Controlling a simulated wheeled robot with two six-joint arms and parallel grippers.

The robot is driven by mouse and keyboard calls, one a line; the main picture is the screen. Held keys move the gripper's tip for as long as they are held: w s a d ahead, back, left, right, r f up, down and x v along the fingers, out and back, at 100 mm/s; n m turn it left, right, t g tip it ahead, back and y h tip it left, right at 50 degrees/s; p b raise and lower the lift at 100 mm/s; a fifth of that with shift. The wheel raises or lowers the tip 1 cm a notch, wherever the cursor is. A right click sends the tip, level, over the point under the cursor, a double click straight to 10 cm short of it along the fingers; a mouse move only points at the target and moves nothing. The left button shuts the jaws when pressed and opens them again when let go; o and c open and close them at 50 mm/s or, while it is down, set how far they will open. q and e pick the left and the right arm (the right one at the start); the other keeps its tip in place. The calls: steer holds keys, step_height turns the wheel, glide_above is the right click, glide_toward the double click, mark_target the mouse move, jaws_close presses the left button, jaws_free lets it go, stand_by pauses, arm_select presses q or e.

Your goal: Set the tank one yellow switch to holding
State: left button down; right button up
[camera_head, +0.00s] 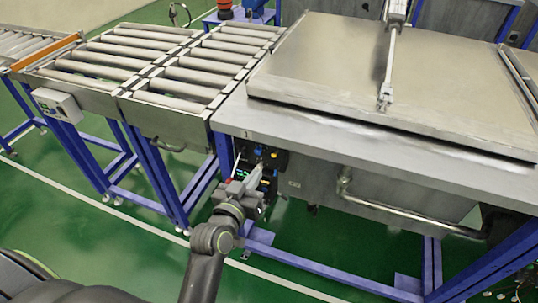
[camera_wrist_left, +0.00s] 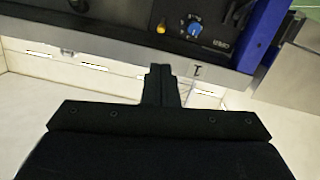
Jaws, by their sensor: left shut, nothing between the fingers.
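Tank one's black control panel (camera_head: 272,160) is under the left front corner of the steel tank (camera_head: 330,130) in the head view. In the left wrist view the panel (camera_wrist_left: 110,15) runs along the top edge. The small yellow switch (camera_wrist_left: 161,27) is there, left of a blue knob (camera_wrist_left: 195,29). Its exact setting is too small to read. My left gripper (camera_head: 256,174) is in front of the panel and partly hides it. In the left wrist view its fingers (camera_wrist_left: 161,72) are closed together and empty, below the yellow switch in the picture and apart from it. My right gripper is not in view.
A large flat lid (camera_head: 340,70) with a pneumatic cylinder (camera_head: 392,50) covers the tank. A roller conveyor (camera_head: 165,75) with blue legs stands at left, with a grey control box (camera_head: 57,104). A bent pipe (camera_head: 400,212) runs below the tank front. Green floor (camera_head: 130,235) is open in front.

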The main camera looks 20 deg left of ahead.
arm_select(q)
steer(key=p, duration=0.2)
glide_toward(276, 153)
steer(key=w+r, duration=0.2)
steer(key=w, duration=0.2)
steer(key=shift+w+f, duration=0.15)
steer(key=shift+w, duration=0.35)
steer(key=shift+w+f, duration=0.15)
steer(key=shift+w, duration=0.35)
steer(key=shift+f, duration=0.1)
